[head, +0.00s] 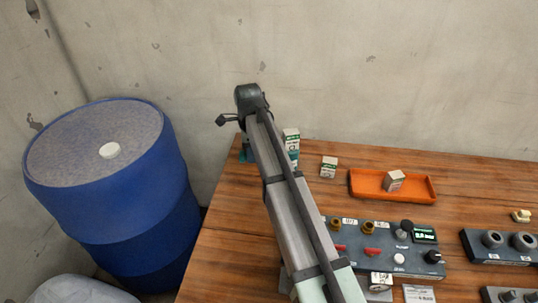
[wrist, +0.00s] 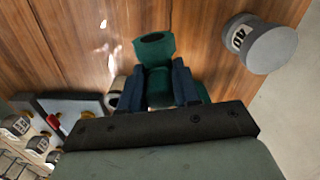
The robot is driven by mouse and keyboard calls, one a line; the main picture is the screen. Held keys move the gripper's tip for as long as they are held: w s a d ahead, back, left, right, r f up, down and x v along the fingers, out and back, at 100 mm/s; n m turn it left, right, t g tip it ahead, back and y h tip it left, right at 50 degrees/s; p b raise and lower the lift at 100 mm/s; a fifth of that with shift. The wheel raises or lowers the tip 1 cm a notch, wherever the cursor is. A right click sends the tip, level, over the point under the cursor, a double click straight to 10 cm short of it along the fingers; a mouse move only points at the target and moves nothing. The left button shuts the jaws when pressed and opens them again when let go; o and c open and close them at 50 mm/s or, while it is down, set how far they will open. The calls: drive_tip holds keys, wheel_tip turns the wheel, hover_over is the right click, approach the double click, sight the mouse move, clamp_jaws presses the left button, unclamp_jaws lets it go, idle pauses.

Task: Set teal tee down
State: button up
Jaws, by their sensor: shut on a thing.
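The teal tee (wrist: 155,50) is between the two dark blue fingers of my gripper (wrist: 158,84) in the wrist view. My gripper is shut on it. One round, open end of the tee points away from the palm, over the wooden table. I cannot tell whether the tee touches the table top. In the head view a small teal patch (head: 244,152) shows beside my arm at the table's back left corner. My arm hides most of that spot, and the fingers are not clear there.
A grey cylinder marked 40 (wrist: 268,48) stands right of the tee. A control panel (head: 385,245) with brass fittings and red levers lies in front. A tall box (head: 291,140), a small box (head: 329,167) and an orange tray (head: 420,196) stand behind. A blue drum (head: 110,190) is left.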

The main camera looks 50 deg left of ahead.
drive_tip(key=r, duration=1.2)
drive_tip(key=shift+w+r, duration=0.2)
drive_tip(key=shift+w, duration=0.1)
drive_tip(key=w+d+m, duration=0.3)
drive_tip(key=w+d, duration=0.3)
drive_tip(key=w, duration=0.6)
drive_tip(key=w+d+m, duration=0.2)
drive_tip(key=w+d, duration=0.3)
drive_tip(key=w, duration=0.6)
drive_tip(key=w+d+m, duration=0.3)
drive_tip(key=w+d, duration=0.3)
drive_tip(key=w, duration=0.6)
drive_tip(key=w+d+m, duration=0.5)
drive_tip(key=w+d, duration=1.3)
drive_tip(key=d, duration=0.2)
drive_tip(key=w+d+m, duration=0.2)
drive_tip(key=w+d, duration=0.3)
drive_tip(key=d, duration=0.8)
drive_tip(key=w+d+m, duration=0.3)
drive_tip(key=w+d, duration=0.2)
drive_tip(key=d, duration=0.9)
drive_tip(key=w+d+m, duration=0.2)
drive_tip(key=w+d, duration=0.3)
drive_tip(key=d, duration=0.8)
drive_tip(key=shift+f, duration=10.65)
drive_tip(key=shift+f, duration=0.1)
